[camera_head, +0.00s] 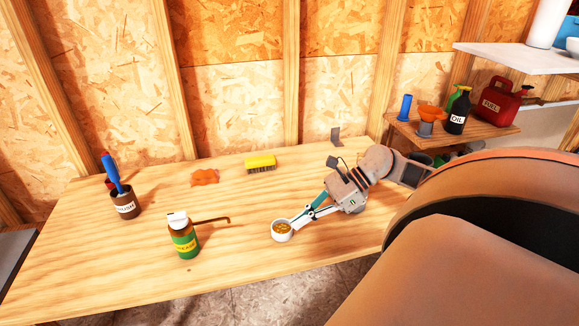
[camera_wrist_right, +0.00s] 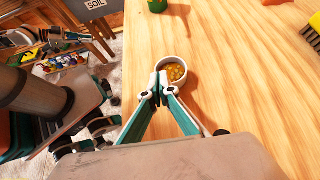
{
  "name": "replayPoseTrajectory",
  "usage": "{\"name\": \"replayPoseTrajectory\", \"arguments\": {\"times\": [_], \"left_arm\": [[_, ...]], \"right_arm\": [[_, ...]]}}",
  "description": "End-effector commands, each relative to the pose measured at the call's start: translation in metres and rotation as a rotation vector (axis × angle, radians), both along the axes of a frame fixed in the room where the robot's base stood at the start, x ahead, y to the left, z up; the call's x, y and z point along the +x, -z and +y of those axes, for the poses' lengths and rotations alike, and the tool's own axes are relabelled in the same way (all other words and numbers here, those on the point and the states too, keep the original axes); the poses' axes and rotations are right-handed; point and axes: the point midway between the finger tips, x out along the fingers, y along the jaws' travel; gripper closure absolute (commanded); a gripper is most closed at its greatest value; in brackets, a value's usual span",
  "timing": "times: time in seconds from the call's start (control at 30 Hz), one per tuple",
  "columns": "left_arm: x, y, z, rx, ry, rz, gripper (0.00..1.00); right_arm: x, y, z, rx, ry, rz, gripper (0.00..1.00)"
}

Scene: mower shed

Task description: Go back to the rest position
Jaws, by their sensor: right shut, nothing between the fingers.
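My right gripper (camera_head: 298,222) reaches in from the right over the wooden workbench (camera_head: 110,270). Its fingers are shut with nothing between them, as the right wrist view (camera_wrist_right: 159,92) also shows. The fingertips are right beside a small white cup (camera_head: 282,237) with yellowish-brown contents. The cup stands upright; I cannot tell whether the fingers touch its rim. It also shows just past the fingertips in the right wrist view (camera_wrist_right: 174,62). My left gripper is not clearly in view in the head view.
A side shelf holds an oil bottle (camera_head: 457,116) and red fuel can (camera_head: 496,105). The front-left bench is clear.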

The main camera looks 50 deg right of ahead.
Motion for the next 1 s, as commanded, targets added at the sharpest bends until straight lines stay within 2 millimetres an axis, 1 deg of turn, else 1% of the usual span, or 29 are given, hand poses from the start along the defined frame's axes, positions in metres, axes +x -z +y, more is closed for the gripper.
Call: {"name": "replayPoseTrajectory", "arguments": {"times": [0.03, 0.2, 0.4, 0.6, 1.0], "left_arm": [[0.0, 0.0, 0.0, 0.0, 0.0, -0.001, 0.86], [0.003, -0.003, 0.0, 0.0, 0.0, -0.007, 0.86], [0.004, -0.004, 0.0, -0.002, 0.0, -0.011, 0.86], [0.005, -0.005, 0.0, -0.002, 0.0, -0.013, 0.86], [0.007, -0.006, 0.0, -0.002, -0.001, -0.016, 0.86]], "right_arm": [[-0.006, 0.002, -0.01, 0.0, 0.005, 0.006, 1.0], [-0.024, 0.001, -0.039, 0.001, 0.004, 0.004, 1.0], [-0.039, 0.0, -0.062, 0.001, 0.001, 0.001, 1.0], [-0.043, -0.001, -0.07, 0.002, 0.0, -0.001, 1.0], [-0.043, -0.001, -0.07, 0.002, 0.0, -0.001, 1.0]]}}
